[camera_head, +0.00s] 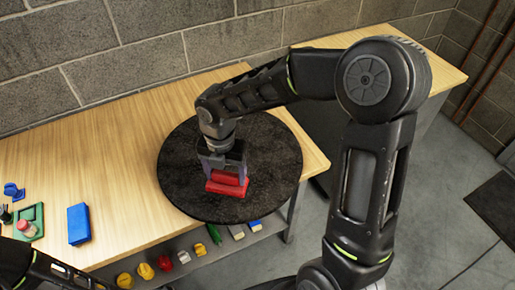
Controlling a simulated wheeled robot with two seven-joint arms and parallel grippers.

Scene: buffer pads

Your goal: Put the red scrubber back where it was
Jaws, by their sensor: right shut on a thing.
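The red scrubber (228,188) is at the front-middle of the black round turntable-like disc (275,160), seen from above. My right gripper (226,172) reaches down from above and is shut on the scrubber's upper part. The scrubber looks level and at or just above the disc; I cannot tell whether it touches. The fingers hide part of its top. Part of my left arm shows at the lower left corner, but its gripper is out of view.
The disc sits on a wooden table (130,130), overhanging its front edge. A blue block (79,224), a green tray (38,212) and a small blue item (13,191) stand at the left. A lower shelf (165,255) holds several coloured things. A brick wall is behind.

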